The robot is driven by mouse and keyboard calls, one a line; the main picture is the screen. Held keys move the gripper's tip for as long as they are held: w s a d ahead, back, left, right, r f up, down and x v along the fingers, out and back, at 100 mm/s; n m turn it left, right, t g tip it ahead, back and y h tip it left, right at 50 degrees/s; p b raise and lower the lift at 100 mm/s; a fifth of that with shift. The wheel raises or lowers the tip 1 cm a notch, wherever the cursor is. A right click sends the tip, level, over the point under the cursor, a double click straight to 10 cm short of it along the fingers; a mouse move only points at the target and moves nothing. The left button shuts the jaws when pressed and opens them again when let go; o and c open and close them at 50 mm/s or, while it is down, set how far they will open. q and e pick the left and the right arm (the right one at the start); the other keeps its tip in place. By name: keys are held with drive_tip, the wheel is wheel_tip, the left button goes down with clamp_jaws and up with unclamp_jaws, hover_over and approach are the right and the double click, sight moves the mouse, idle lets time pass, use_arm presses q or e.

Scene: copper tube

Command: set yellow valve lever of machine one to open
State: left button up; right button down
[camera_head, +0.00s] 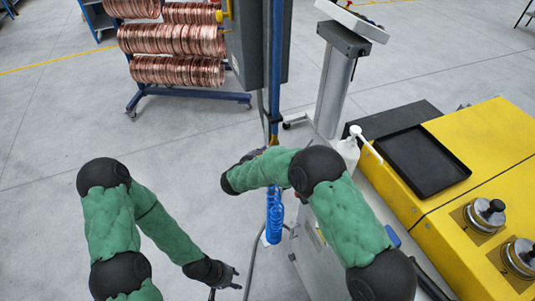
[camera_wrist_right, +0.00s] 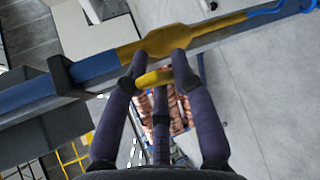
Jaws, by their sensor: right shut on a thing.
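In the right wrist view, the yellow valve lever (camera_wrist_right: 153,78) lies crosswise between the fingertips of my right gripper (camera_wrist_right: 157,70), which is shut on it. Just beyond it is the yellow valve body (camera_wrist_right: 190,39), set in a blue pipe (camera_wrist_right: 95,68). In the head view, the blue pipe (camera_head: 276,75) runs upright beside a dark grey cabinet, and my right forearm hides most of the right gripper and the lever. My left gripper (camera_head: 231,282) is low in the middle of the head view, empty, with its fingers spread, away from the pipe.
A blue coiled hose (camera_head: 274,215) hangs below the pipe. The dark cabinet (camera_head: 257,40) and a grey column (camera_head: 334,90) stand behind. A yellow machine (camera_head: 485,150) with a black tray (camera_head: 421,161) is at right. Copper coils (camera_head: 175,40) sit on a rack. Floor at left is clear.

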drive_tip(key=shift+w+r+g, duration=0.1)
drive_tip(key=shift+g, duration=0.2)
idle(0.4)
drive_tip(key=c, duration=1)
unclamp_jaws()
drive_tip(key=v, duration=1.2)
